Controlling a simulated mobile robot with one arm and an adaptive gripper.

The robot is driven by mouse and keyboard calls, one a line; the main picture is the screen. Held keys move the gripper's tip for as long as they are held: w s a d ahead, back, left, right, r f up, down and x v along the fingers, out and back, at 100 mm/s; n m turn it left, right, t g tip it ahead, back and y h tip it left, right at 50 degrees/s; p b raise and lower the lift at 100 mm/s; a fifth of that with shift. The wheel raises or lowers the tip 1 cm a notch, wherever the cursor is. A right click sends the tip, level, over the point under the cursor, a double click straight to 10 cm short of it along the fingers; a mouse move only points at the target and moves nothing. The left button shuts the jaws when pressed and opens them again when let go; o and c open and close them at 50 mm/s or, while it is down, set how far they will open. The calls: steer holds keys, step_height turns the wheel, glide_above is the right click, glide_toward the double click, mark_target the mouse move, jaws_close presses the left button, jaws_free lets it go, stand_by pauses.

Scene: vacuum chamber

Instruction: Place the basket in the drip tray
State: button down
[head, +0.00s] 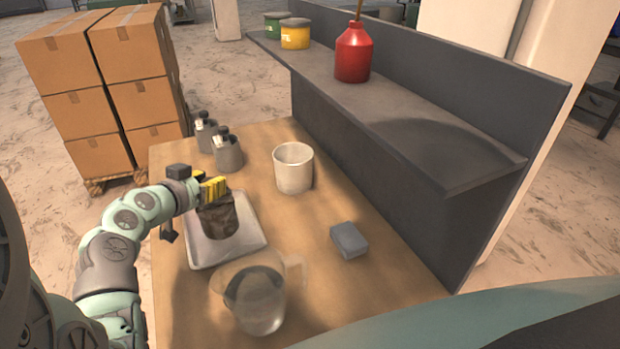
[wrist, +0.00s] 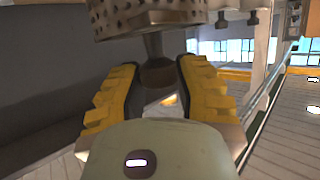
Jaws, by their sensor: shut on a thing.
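The basket (head: 218,218) is a dark, mottled brown cup shape in the head view. In the wrist view a perforated metal cup (wrist: 150,14) with a stem and dark knob shows at the top. My gripper (head: 213,190), with yellow fingers, is shut on the basket; in the wrist view the fingers (wrist: 158,72) stand on both sides of the dark knob. The drip tray (head: 206,252) is a pale, shallow square tray on the table. The basket appears over the tray in the head view; I cannot tell whether it touches the tray floor.
A clear glass jug (head: 258,300) stands close in front of the tray. A white cup (head: 293,170), a grey block (head: 349,240) and two grey canisters (head: 228,153) are on the wooden table. A dark shelf (head: 400,110) with a red bottle (head: 353,55) runs along the right.

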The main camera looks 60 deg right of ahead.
mark_target(218, 220)
steer(key=shift+d+f+p, duration=0.2)
steer(key=shift+f+p, duration=0.1)
steer(key=shift+f, duration=1.55)
steer(key=c, duration=0.8)
jaws_free()
steer(key=shift+a, duration=0.1)
